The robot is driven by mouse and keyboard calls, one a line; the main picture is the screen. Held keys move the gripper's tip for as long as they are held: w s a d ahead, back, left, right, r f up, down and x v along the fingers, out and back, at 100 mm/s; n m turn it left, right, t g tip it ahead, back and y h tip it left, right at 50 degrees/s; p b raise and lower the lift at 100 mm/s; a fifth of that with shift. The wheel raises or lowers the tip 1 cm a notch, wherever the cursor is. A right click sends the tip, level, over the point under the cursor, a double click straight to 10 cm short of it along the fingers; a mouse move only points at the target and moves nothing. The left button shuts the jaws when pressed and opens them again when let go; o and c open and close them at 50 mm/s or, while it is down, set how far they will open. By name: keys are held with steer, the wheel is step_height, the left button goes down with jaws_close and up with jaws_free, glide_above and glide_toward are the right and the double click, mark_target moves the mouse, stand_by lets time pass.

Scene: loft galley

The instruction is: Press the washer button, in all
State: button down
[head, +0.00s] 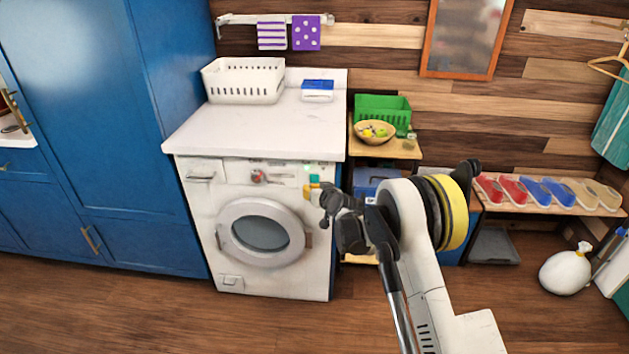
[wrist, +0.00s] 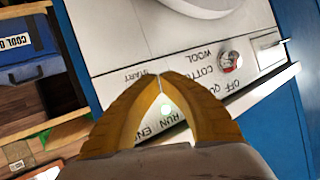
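The white washer (head: 205,225) stands under a white counter, its round door shut. My gripper (head: 312,190) is in front of the panel's right end. In the wrist view, the yellow fingers (wrist: 160,77) meet at their tips, with nothing visible between them. The START label (wrist: 133,76) lies just left of the tips. No button is clearly visible; the fingers hide part of the panel. Contact cannot be told.
A white basket (head: 244,92) and a blue-and-white box (head: 318,91) stand on the counter. Blue cabinets (head: 120,150) are at the left. A wooden shelf with a fruit bowl (head: 375,138) and a green crate (head: 383,103) stands right of the washer. Floor in front is clear.

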steer(key=shift+s, duration=1.7)
steer(key=s+d+r+g+h, duration=0.1)
steer(key=s+d+r, duration=0.2)
steer(key=r, duration=0.4)
steer(key=s+d+r, duration=0.3)
steer(key=r, duration=0.3)
steer(key=s+d+r+m+g+h, duration=0.1)
steer(key=s+d+r, duration=0.35)
steer(key=s, duration=0.25)
steer(key=s+d+r+h, duration=0.1)
steer(key=s+d+r, duration=0.35)
steer(key=s, duration=0.25)
steer(key=s+d+f+g+h, duration=0.1)
steer(key=s+d, duration=0.2)
steer(key=s, duration=0.6)
steer(key=s+d+f+m+g+h, duration=0.1)
steer(key=s+d, duration=0.3)
steer(key=s, duration=0.6)
steer(key=s+d+f+m+h, duration=0.1)
steer(key=s+d, duration=0.3)
steer(key=s, duration=0.5)
steer(key=shift+s+g, duration=0.3)
steer(key=shift+g, duration=0.1)
